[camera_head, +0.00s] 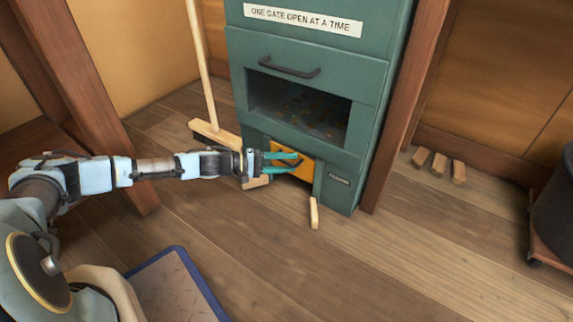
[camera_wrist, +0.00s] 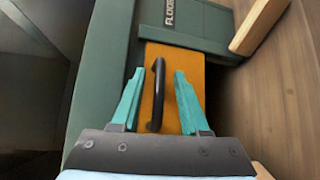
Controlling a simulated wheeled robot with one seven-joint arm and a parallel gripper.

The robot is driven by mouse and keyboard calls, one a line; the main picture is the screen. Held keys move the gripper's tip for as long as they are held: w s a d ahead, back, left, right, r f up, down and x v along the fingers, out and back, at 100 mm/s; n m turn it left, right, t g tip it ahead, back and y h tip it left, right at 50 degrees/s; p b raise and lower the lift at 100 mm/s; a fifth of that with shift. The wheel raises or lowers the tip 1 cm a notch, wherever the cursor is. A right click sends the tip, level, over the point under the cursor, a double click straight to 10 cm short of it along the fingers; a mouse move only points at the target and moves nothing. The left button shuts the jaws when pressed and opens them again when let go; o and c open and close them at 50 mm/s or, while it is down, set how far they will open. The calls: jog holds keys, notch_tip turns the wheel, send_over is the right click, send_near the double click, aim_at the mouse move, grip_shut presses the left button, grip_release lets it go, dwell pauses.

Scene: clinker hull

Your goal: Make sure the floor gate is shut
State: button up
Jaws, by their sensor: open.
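The floor gate is an orange panel (camera_head: 304,172) low on the front of a green cabinet (camera_head: 338,178); a small label, partly readable as "FLOOR", is beside it. It also fills the middle of the wrist view (camera_wrist: 188,62). It carries a black bar handle (camera_wrist: 157,95). My gripper (camera_head: 297,161) is open in front of the gate. In the wrist view its teal fingers (camera_wrist: 157,74) stand on either side of the handle, with gaps visible. I cannot tell whether the gate is fully shut.
Above the gate, a dark opening (camera_head: 300,108) shows orange-brown bits under a handled panel (camera_head: 290,68). A broom (camera_head: 215,135) leans at left. Wooden blocks lie on the floor, one (camera_head: 314,213) just in front. A blue-edged plate (camera_head: 185,260) and a black bin (camera_head: 555,210) flank clear floor.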

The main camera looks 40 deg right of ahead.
grip_shut()
dwell(0.3)
dwell(1.1)
